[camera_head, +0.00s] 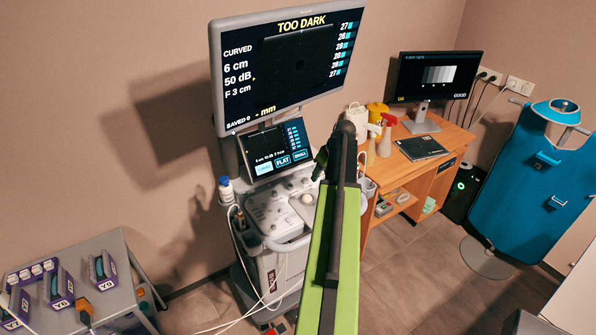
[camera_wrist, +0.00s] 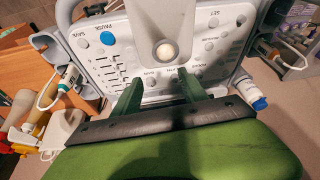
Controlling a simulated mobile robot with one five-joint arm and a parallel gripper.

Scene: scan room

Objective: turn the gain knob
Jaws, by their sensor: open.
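The ultrasound console's pale control panel (camera_head: 281,208) is below its touch screen in the head view. In the wrist view the panel (camera_wrist: 118,45) appears turned around, with a white trackball (camera_wrist: 166,52), a blue button (camera_wrist: 108,38) and slider rows. The main monitor (camera_head: 290,65) reads "TOO DARK" and "50 dB".
A bottle with a blue cap (camera_head: 226,190) stands at the console's left side. A desk (camera_head: 398,170) with a second monitor (camera_head: 433,75) and spray bottles is to the right. A blue apron (camera_head: 530,180) hangs at right.

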